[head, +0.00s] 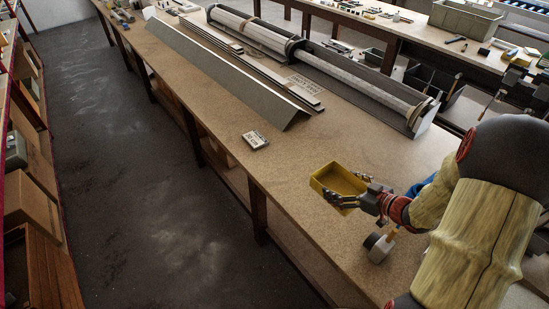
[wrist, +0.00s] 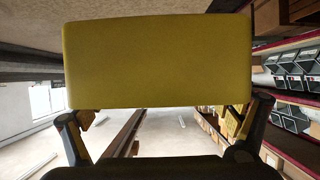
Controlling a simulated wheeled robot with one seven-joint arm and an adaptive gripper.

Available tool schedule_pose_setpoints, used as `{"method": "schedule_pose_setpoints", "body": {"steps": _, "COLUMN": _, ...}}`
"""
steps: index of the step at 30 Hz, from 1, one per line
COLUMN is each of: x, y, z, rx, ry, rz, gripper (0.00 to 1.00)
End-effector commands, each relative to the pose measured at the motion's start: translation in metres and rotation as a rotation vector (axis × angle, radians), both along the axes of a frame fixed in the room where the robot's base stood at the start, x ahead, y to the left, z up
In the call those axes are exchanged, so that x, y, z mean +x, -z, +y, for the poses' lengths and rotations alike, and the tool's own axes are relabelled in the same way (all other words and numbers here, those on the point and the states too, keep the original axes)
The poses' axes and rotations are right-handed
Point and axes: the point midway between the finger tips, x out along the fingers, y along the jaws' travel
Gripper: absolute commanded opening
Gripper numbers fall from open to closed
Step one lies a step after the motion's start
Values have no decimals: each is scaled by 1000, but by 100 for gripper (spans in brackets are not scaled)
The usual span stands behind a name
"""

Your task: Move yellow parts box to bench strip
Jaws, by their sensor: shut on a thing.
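The yellow parts box (head: 338,180) is an open-topped box, and I see no contents in it. It is at the near part of the workbench in the head view. My gripper (head: 343,200) is shut on the near side of the box. In the wrist view the box (wrist: 157,62) fills the upper middle, with one finger of my gripper (wrist: 165,125) at each side below it. I cannot tell whether the box touches the bench or is held just above it. The bench strip is not clearly identifiable; the bare bench top (head: 215,95) runs along the left edge.
A small labelled block (head: 255,140) lies left of the box near the bench edge. A long grey angled profile (head: 225,75) and a roller tube (head: 345,75) lie farther back. A bottle-like item (head: 380,245) stands near my arm.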

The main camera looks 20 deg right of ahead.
Motion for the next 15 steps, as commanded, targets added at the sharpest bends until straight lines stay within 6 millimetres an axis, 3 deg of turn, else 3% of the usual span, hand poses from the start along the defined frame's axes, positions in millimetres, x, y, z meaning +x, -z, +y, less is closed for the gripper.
{"method": "schedule_pose_setpoints", "body": {"steps": 5, "x": 10, "y": 11, "z": 5, "rx": 0, "ry": -4, "rz": -1, "gripper": 63}}
{"method": "schedule_pose_setpoints", "body": {"steps": 15, "x": 77, "y": 44, "z": 36, "rx": 0, "ry": -7, "rz": -1, "gripper": 63}}
